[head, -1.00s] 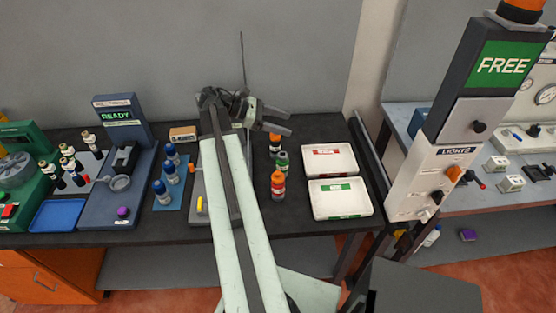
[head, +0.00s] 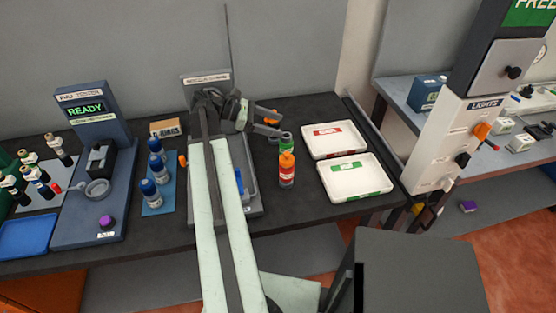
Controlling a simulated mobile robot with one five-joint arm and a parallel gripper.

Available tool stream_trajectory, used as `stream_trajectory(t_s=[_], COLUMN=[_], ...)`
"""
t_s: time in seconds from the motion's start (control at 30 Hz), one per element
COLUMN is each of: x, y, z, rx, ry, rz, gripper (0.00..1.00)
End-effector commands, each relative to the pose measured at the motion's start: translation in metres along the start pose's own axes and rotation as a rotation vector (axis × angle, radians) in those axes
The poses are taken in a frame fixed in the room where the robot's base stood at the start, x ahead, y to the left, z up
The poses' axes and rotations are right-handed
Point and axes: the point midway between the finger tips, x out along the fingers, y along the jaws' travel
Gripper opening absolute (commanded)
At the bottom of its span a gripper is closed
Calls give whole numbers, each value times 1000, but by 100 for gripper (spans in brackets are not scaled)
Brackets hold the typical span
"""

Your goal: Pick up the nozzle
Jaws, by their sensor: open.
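I cannot tell for certain which thing is the nozzle. A small orange piece (head: 183,160) stands at the right edge of the blue mat, and a blue part (head: 239,184) lies in the grey tray (head: 254,205), partly hidden behind my arm. My gripper (head: 277,127) is open and empty, pointing right above the back of the bench. It overlaps the row of bottles in the picture. The front bottle (head: 287,172) has an orange cap, and a green-capped bottle (head: 286,139) is behind it. An orange top (head: 272,115) shows past the fingers.
Blue-capped bottles (head: 156,165) stand on the blue mat (head: 155,208). The READY station (head: 88,200) is left of them. Two white trays, one with a red label (head: 334,152) and one with green (head: 357,190), lie at right. A labelled post (head: 437,150) rises beyond the bench edge.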

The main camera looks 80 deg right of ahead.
Motion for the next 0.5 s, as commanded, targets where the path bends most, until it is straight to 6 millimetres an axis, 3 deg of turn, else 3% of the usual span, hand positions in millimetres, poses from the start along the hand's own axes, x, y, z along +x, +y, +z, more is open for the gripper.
stream_trajectory(t_s=[0.03, 0.2, 0.5], x=[9, 19, 21], y=[0, 0, 0], z=[-25, -61, -66], rx=[-1, -3, -5], ry=[0, 0, 0], rz=[2, 8, 13], gripper=[69, 69, 69])
